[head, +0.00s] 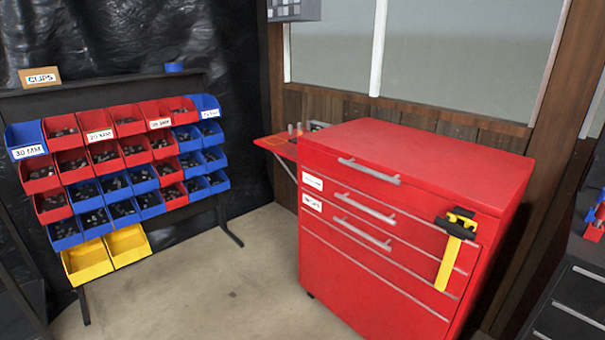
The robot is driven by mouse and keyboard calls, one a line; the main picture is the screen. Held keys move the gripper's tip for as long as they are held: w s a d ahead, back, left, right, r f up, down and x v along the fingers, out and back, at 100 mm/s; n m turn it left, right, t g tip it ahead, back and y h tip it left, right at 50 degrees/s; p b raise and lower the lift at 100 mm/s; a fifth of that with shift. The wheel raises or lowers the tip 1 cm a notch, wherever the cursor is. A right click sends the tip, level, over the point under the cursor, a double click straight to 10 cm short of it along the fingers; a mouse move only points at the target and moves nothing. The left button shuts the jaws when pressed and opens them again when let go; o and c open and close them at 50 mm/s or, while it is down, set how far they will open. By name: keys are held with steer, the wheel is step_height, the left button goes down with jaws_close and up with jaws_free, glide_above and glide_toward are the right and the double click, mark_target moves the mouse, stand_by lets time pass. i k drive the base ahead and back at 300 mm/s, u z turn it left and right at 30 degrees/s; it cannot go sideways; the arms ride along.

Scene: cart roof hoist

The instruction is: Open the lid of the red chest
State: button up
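The red chest (430,160) stands right of the middle in the head view, with its flat lid on top and the lid lying down flush. A grey bar handle (369,171) runs along the upper front, just below the lid's front edge. Two more grey handles (364,207) sit on the drawer fronts below, beside white labels. A yellow and black clamp-like tool (455,245) hangs on the front at the right. My gripper is not in view.
A rack of red, blue and yellow bins (105,150) stands on the left. A small red side shelf (276,146) with small items juts from the chest's left. A dark cabinet (570,305) stands at the right edge. The concrete floor (215,285) between rack and chest is clear.

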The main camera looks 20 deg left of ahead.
mark_target(487, 180)
steer(key=u, duration=0.4)
steer(key=k, duration=0.6)
steer(key=u, duration=0.85)
steer(key=i, duration=1.4)
steer(key=z, duration=0.6)
